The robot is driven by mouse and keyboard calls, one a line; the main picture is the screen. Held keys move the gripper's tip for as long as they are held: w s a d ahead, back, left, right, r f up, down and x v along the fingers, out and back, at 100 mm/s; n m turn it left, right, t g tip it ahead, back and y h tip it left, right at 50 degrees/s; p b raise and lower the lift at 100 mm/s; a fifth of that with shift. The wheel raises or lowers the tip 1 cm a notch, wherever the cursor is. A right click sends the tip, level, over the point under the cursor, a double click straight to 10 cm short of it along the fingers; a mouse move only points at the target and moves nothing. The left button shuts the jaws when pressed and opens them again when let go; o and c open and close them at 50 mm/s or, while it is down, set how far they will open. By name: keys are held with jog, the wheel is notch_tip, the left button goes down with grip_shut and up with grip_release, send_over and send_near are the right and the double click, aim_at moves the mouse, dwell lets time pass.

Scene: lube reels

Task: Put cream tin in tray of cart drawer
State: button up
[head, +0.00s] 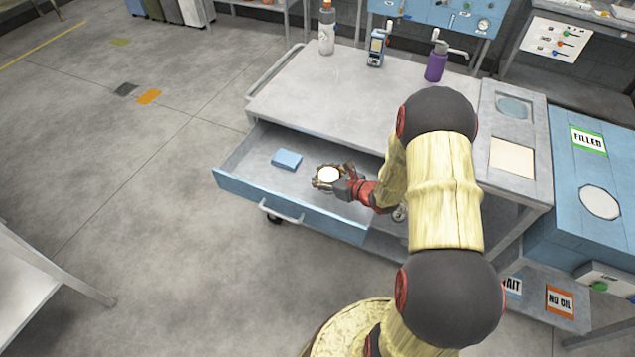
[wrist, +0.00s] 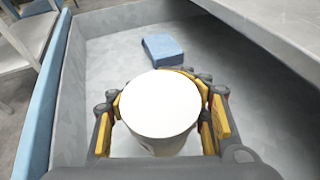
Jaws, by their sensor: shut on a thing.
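The cream tin (head: 329,175) is a small round tin with a white lid. My gripper (head: 330,180) is shut around it, over the open cart drawer. In the wrist view the tin (wrist: 160,105) sits upright between the yellow finger pads of my gripper (wrist: 162,118). The drawer tray (head: 245,180) is grey inside with a blue front panel and is pulled out from the cart. In the wrist view its grey floor (wrist: 105,65) lies behind the tin. I cannot tell whether the tin's underside touches the drawer floor.
A blue block (head: 287,159) lies in the drawer, left of the tin. Drawer floor around the block is bare.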

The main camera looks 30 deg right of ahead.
jog(key=shift+w+f, duration=0.35)
jog(key=shift+f, duration=0.1)
jog(key=shift+w+f+b, duration=0.1)
jog(key=shift+f+b, duration=0.55)
jog(key=shift+f, duration=0.9)
jog(key=shift+c, duration=0.2)
jog(key=shift+f, duration=0.15)
jog(key=o, duration=1.6)
jog(key=shift+c, duration=0.2)
